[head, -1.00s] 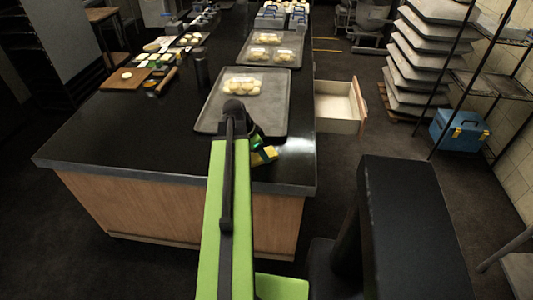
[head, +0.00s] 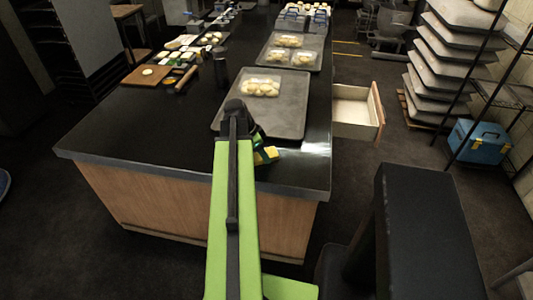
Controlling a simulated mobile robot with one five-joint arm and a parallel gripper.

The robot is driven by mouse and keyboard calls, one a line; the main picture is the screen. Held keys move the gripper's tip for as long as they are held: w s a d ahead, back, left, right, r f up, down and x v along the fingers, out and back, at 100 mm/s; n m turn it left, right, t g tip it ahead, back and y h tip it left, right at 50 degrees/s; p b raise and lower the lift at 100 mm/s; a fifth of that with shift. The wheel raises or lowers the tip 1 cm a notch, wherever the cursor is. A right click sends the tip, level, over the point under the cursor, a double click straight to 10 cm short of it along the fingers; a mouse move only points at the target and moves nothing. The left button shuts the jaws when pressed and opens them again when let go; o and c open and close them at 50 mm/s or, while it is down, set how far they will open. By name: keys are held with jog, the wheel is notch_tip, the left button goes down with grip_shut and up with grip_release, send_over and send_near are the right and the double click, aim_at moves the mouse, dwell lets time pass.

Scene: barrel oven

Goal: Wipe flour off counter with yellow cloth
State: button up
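The yellow cloth (head: 268,155) shows as a small yellow patch at my gripper (head: 258,148), by the near right part of the dark counter (head: 160,135). My own arm hides most of the gripper and its fingers. I cannot tell whether the cloth is held or only touched, nor whether it rests on the counter. A pale, shiny patch (head: 316,148) lies on the counter near the right edge, right of the cloth; I cannot tell whether it is flour or glare.
A grey tray (head: 290,112) with packed dough balls (head: 260,88) lies just beyond my gripper. A cutting board (head: 140,77), a rolling pin (head: 187,79) and a dark cylinder (head: 220,67) stand farther left. An open drawer (head: 355,115) juts out on the right. The counter's near left is bare.

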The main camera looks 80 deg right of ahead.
jog(key=shift+w+a, duration=0.2)
jog(key=shift+w, duration=2.75)
notch_tip(320, 180, up, 6)
jog(key=p, duration=0.6)
notch_tip(320, 180, up, 3)
jog(key=p, duration=0.2)
jog(key=shift+f+p, duration=0.1)
jog(key=shift+p, duration=0.3)
